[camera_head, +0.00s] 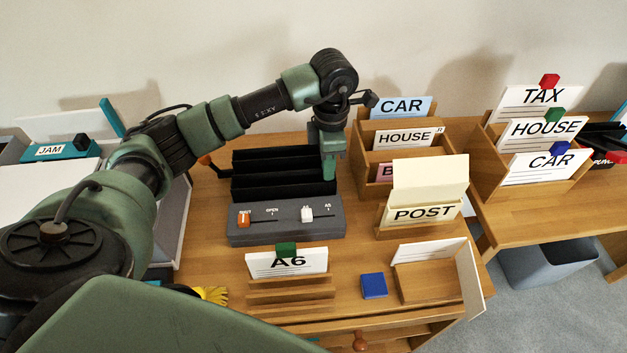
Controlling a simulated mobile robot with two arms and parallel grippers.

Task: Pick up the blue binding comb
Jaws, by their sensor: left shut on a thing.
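My left gripper (328,165) points down at the right end of a black slotted rack (283,188) on the wooden desk. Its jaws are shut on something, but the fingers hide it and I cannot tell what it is. I cannot make out a blue binding comb for certain. My right gripper is not in view.
A grey box with sliders (286,219) fronts the rack. Wooden card holders marked POST (421,214), CAR and HOUSE stand to the right, with an A6 card (288,262) in front. A grey bin (545,263) is on the floor. My left arm covers the left side.

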